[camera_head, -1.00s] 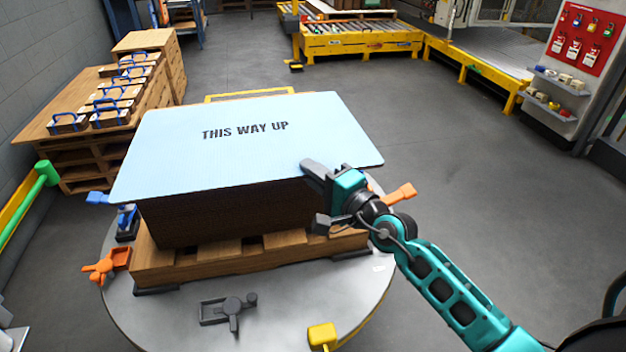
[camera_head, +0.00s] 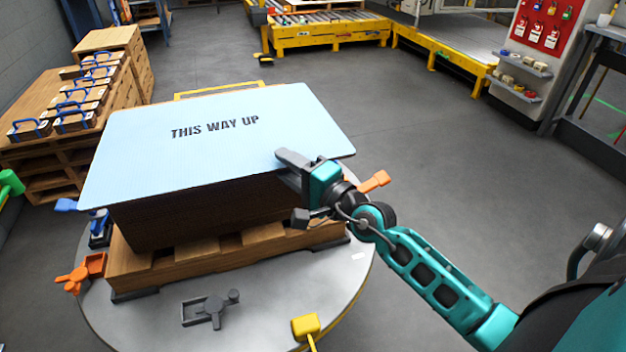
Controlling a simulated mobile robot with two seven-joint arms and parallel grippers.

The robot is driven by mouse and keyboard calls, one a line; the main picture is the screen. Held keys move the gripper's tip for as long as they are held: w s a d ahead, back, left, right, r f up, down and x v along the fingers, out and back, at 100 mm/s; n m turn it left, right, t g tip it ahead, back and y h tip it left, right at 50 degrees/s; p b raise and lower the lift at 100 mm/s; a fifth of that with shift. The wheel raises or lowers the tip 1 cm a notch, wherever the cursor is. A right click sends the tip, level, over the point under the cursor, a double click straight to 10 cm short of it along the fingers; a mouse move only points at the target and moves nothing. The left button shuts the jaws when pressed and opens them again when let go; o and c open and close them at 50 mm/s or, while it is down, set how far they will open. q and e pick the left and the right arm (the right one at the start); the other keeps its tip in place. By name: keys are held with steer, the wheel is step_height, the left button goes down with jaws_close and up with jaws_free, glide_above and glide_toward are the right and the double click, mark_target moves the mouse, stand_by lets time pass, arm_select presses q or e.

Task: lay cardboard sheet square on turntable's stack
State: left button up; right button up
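The cardboard sheet (camera_head: 215,150) is pale blue, printed "THIS WAY UP". It lies over the brown stack (camera_head: 200,213) and juts past it at the left and right. It hides the stack's top, so I cannot tell whether they touch everywhere. The stack stands on a wooden pallet (camera_head: 230,253) on the round grey turntable (camera_head: 260,305). My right gripper (camera_head: 288,167) is at the sheet's near edge, toward its right end. One finger shows on top of the sheet; the gripper appears shut on it, the lower finger partly hidden. My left gripper is out of view.
Orange (camera_head: 78,278), grey (camera_head: 210,308), yellow (camera_head: 306,326) and blue (camera_head: 99,226) clamps sit around the turntable. Pallets with blue-handled blocks (camera_head: 75,120) stand at left. A yellow roller conveyor (camera_head: 330,32) is at the back.

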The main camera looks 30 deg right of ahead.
steer(key=v, duration=1.1)
